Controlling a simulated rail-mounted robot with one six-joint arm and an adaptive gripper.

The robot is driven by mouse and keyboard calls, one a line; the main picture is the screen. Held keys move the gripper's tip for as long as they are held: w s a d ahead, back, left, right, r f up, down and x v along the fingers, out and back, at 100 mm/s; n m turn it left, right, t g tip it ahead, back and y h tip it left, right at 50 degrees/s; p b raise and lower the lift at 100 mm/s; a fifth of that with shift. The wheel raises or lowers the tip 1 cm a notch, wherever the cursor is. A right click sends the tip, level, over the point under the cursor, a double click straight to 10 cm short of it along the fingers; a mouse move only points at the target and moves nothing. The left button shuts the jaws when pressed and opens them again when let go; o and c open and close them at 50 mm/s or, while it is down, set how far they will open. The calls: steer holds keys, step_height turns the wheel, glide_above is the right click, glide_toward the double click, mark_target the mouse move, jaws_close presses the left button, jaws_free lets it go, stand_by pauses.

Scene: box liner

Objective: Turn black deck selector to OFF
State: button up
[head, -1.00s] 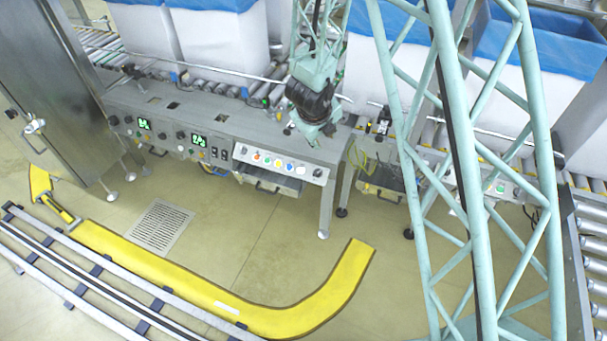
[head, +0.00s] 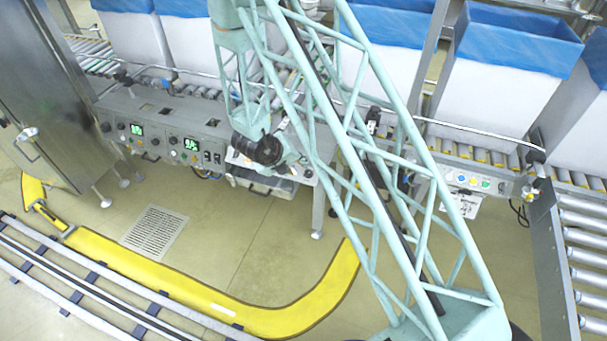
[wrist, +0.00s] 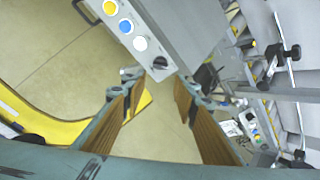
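The black deck selector (wrist: 160,63) is a small round knob at the end of a grey button panel (wrist: 175,25). In the wrist view it lies just beyond and between my fingertips, apart from them. Its pointer direction is too small to read. My gripper (wrist: 157,88) is open and empty, with brown-padded fingers either side of the selector's line. In the head view my gripper (head: 288,158) is over the right part of the control bench and hides most of the panel's buttons. The selector (head: 308,173) is only a small dark spot there.
A white button (wrist: 140,43), a blue button (wrist: 126,26) and a yellow button (wrist: 110,7) sit in line with the selector. Green displays (head: 191,144) and more knobs are further left on the bench. Blue-lined boxes (head: 515,70) stand behind. The floor in front is open.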

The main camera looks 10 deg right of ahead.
mark_target(307, 174)
stand_by(0.3)
steer(key=shift+b+x, duration=0.95)
steer(key=shift+x, duration=5.95)
steer(key=shift+r, duration=0.1)
steer(key=shift+c, duration=0.4)
steer(key=c, duration=0.5)
